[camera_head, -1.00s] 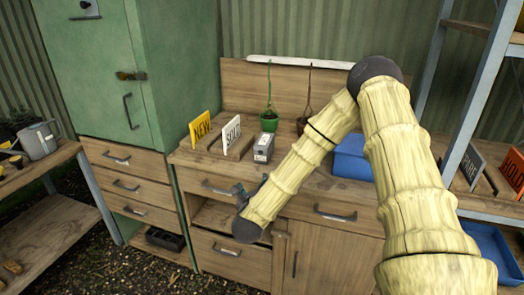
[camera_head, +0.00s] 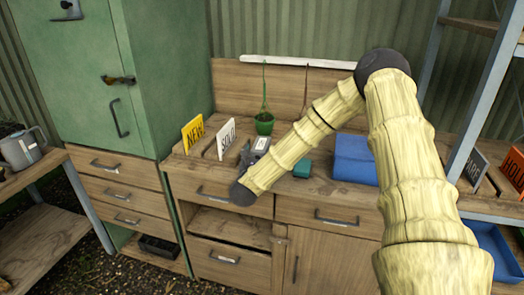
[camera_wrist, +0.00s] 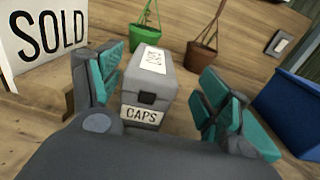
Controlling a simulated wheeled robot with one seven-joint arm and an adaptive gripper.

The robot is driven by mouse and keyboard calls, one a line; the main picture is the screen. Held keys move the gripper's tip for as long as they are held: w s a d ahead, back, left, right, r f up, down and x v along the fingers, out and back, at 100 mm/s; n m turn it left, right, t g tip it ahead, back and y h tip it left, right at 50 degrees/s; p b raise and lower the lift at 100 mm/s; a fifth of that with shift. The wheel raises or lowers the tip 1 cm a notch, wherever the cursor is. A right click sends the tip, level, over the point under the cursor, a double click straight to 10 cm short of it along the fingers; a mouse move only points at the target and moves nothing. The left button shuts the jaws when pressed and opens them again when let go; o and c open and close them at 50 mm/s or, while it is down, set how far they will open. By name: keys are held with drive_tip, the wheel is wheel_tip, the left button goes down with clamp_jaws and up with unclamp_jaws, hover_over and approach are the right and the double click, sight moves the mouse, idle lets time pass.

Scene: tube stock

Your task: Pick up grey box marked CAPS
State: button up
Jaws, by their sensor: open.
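The grey box marked CAPS (camera_wrist: 147,92) stands on the wooden bench top, with a white label on its lid and a dark latch on its front. In the wrist view it lies between the two teal-padded fingers of my gripper (camera_wrist: 155,95), which is open. The fingers appear to flank the box, with a gap on the right; whether the left one touches it I cannot tell. In the head view the grey box (camera_head: 261,144) is partly hidden behind my gripper (camera_head: 246,158).
A SOLD sign (camera_wrist: 52,35) stands close on the left, with a yellow NEW sign (camera_head: 193,133) beyond it. A blue bin (camera_wrist: 292,105) is to the right.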

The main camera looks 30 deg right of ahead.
sight(260, 145)
drive_tip(key=x, duration=0.1)
drive_tip(key=p+x, duration=0.1)
drive_tip(key=x, duration=0.1)
drive_tip(key=p+x, duration=0.1)
drive_tip(key=x, duration=0.1)
drive_tip(key=shift+w+a+f, duration=0.2)
drive_tip(key=shift+w+f, duration=0.15)
drive_tip(key=shift+w, duration=0.2)
drive_tip(key=shift+w+d+f, duration=0.1)
drive_tip(key=shift+d, duration=0.15)
drive_tip(key=shift+c, duration=0.2)
drive_tip(key=c, duration=1.1)
